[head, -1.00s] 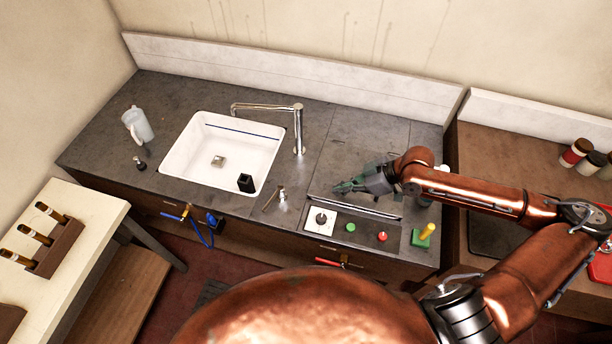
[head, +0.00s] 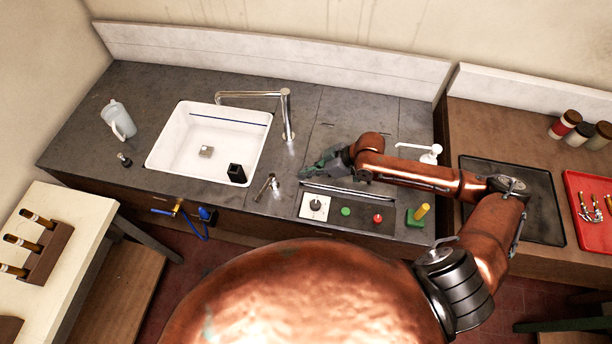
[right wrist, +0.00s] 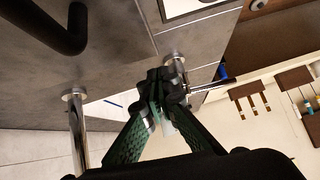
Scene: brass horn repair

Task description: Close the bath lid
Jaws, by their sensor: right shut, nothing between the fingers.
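A grey panel (head: 360,118) that looks like the bath lid lies in the worktop right of the tall tap. It looks flat and level with the worktop; my arm covers part of it, and I cannot tell whether it is fully down. A long pale bar in a dark slot (head: 352,193) runs along its front. My right gripper (head: 307,172) is shut and empty over the panel's left front part. In the right wrist view its green fingers (right wrist: 158,84) meet at the tips, and a black bent bar (right wrist: 45,25) shows at upper left. My left gripper is out of view.
The white sink (head: 160,143) and tall tap (head: 287,115) stand left of my right gripper. A short tap (head: 268,186) is close to its front left. Controls (head: 346,211) line the front edge.

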